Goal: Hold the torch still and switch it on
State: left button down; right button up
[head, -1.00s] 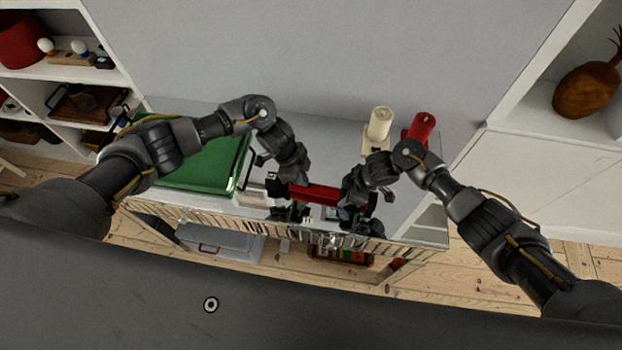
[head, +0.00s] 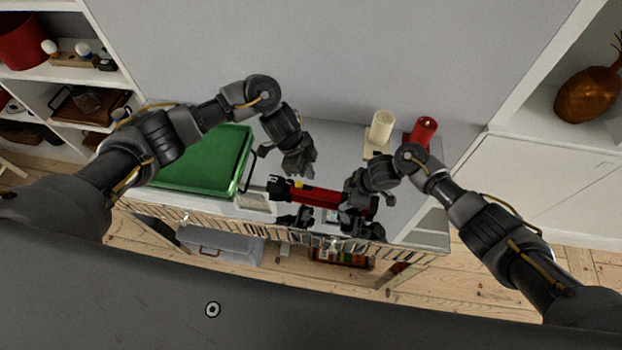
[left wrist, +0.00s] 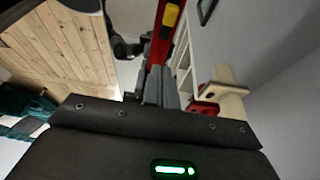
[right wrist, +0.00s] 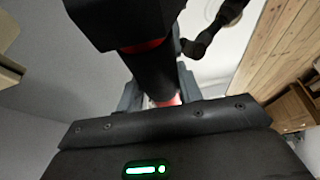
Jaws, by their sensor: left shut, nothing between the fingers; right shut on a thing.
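The torch (head: 318,195) has a red body, a black head at its left end and a yellow switch (head: 298,186) on its upper side. It lies roughly level above the cabinet top. My right gripper (head: 352,196) is shut on the torch's right part. In the right wrist view a black part of the torch (right wrist: 150,72) runs between the fingers, with a red band. My left gripper (head: 300,172) is shut and empty, just above the torch near the switch. The left wrist view shows the yellow switch (left wrist: 171,16) beyond the fingertips. I cannot tell whether the torch is lit.
A green tray (head: 205,165) lies left on the cabinet top. A grey case (head: 220,243) is below. Shelves flank both sides; a pineapple (head: 588,93) is on the right one.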

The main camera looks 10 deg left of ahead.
pick_arm(q)
jog(key=shift+v, duration=1.65)
pick_arm(e)
jog(key=o, duration=1.2)
